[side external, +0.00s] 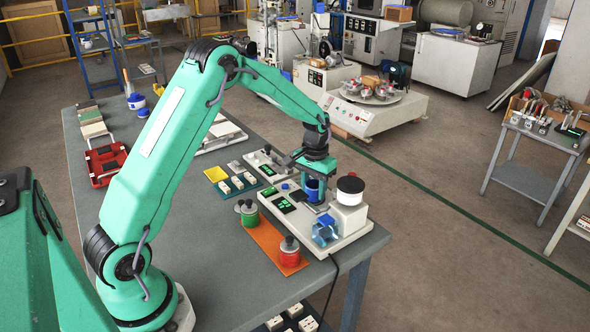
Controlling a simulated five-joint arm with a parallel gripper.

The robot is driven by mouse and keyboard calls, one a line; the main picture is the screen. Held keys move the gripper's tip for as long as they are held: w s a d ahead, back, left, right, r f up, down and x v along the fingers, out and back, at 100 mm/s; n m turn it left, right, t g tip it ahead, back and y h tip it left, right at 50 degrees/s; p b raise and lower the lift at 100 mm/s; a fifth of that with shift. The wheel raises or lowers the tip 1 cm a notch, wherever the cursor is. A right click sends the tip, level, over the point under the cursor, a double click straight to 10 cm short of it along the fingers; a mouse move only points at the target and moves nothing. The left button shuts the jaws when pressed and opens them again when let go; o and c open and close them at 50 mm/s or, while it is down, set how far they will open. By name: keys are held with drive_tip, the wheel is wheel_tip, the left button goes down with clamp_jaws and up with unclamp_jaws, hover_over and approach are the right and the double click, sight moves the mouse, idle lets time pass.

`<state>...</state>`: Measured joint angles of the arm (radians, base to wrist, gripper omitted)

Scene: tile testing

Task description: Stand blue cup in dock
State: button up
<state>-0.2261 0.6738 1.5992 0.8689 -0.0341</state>
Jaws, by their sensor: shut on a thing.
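The blue cup (313,192) is upright between the fingers of my gripper (314,180), which is shut on it. The cup is above or on the white testing unit (348,236) at the right end of the grey table; I cannot tell whether its base touches. I cannot clearly make out a dock; a dark square part (301,196) lies on the unit just left of the cup. The far side of the cup is hidden.
A white cylinder with a black top (350,188) stands close right of the cup, and a clear blue item (325,230) in front. An orange mat (265,240) carries green and red pots. The table's middle is clear.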

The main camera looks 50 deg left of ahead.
drive_tip(key=shift+f, duration=0.1)
drive_tip(key=o, duration=1.6)
drive_tip(key=shift+r, duration=3)
